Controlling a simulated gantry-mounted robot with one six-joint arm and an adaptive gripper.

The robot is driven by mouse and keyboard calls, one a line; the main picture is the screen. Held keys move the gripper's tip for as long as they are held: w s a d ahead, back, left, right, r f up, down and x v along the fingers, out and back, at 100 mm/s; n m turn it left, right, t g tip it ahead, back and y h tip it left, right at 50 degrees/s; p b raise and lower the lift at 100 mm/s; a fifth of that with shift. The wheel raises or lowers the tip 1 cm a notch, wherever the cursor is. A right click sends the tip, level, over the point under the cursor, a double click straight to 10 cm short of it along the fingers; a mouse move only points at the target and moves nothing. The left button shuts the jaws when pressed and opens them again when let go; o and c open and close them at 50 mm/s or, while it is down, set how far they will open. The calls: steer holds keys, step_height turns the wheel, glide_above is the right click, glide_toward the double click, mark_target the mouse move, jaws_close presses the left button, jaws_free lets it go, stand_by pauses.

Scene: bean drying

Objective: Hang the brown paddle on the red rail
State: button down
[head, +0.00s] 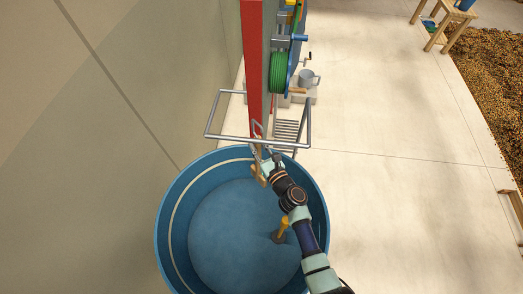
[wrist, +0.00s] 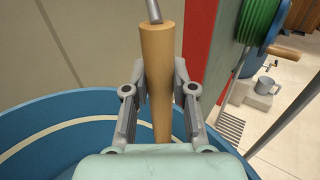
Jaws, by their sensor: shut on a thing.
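The brown paddle shows in the wrist view as a round wooden handle (wrist: 156,75) standing between my fingers, with a grey metal rod or hook at its top end. My gripper (wrist: 159,72) is shut on this handle. In the head view my gripper (head: 263,163) is above the back part of the blue tub, with a bit of the brown paddle (head: 258,174) beside it. The paddle's lower end is hidden. The red rail (head: 253,65) is an upright-looking red beam just beyond the gripper; it also shows in the wrist view (wrist: 198,45), right of the handle.
The blue tub (head: 172,185) lies below my arm, with another wooden-handled thing (head: 283,226) in it. A grey metal frame (head: 212,112) surrounds the near end of the red beam. A green coil (head: 279,72) is on the beam's right. Pale floor is open at the right.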

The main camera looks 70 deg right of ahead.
steer(key=shift+w, duration=0.1)
step_height(320, 180, down, 5)
steer(key=b, duration=0.5)
steer(key=shift+f, duration=0.2)
stand_by(0.4)
steer(key=w+a+v, duration=0.2)
steer(key=v, duration=1.3)
steer(key=shift+s+a, duration=0.3)
steer(key=shift+a, duration=0.2)
stand_by(0.5)
stand_by(0.6)
